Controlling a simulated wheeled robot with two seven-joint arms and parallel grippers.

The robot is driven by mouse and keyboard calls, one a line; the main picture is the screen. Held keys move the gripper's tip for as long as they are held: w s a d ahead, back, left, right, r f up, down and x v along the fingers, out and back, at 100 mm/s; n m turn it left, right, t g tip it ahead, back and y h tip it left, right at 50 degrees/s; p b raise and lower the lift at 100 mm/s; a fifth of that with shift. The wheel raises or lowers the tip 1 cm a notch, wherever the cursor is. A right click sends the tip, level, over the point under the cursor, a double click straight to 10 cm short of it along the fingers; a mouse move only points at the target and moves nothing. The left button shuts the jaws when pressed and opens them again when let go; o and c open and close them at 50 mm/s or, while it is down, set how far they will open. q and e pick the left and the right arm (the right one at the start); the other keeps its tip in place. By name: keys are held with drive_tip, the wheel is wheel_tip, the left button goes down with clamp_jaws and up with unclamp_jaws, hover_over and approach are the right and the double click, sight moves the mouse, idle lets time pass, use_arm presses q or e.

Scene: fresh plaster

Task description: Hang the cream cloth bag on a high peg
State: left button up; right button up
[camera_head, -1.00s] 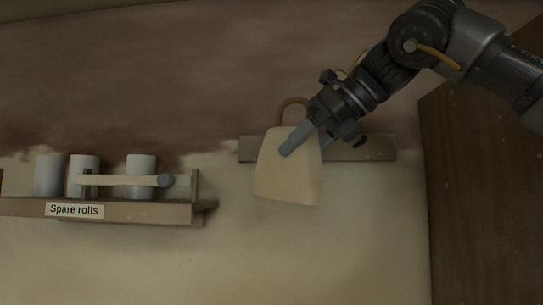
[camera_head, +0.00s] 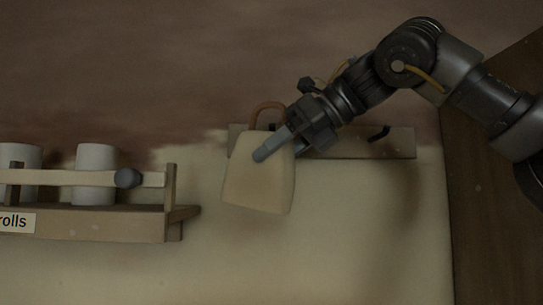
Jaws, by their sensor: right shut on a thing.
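The cream cloth bag (camera_head: 257,185) hangs in front of the wall, slightly tilted, with a brown loop handle (camera_head: 267,112) at its top. My right gripper (camera_head: 268,148) comes in from the upper right and is shut on the bag near its upper edge. A wooden peg board (camera_head: 350,143) is fixed to the wall behind the bag and gripper. One dark peg (camera_head: 380,133) shows on its right part. The bag and gripper hide the board's left part, so I cannot tell whether the handle touches a peg. My left gripper is not in view.
A wooden shelf (camera_head: 110,222) with white rolls (camera_head: 96,170) and a front rail (camera_head: 75,178) juts out at left. A dark wooden panel (camera_head: 490,220) stands at right. The pale wall below the bag is clear.

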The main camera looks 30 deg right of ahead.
drive_tip(key=shift+s+r, duration=0.3)
drive_tip(key=shift+s, duration=0.4)
drive_tip(key=shift+w+d+f, duration=0.15)
drive_tip(key=shift+w, duration=0.5)
drive_tip(key=shift+w+d, duration=0.1)
drive_tip(key=shift+w, duration=0.25)
drive_tip(key=shift+w+d, duration=0.1)
drive_tip(key=shift+d, duration=0.2)
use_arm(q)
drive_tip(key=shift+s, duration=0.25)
use_arm(e)
drive_tip(key=shift+w, duration=0.1)
drive_tip(key=shift+w+d, duration=0.15)
drive_tip(key=shift+w, duration=0.1)
drive_tip(key=shift+w+d, duration=0.2)
drive_tip(key=shift+w, duration=0.3)
drive_tip(key=shift+w+d, duration=0.2)
drive_tip(key=shift+w, duration=0.25)
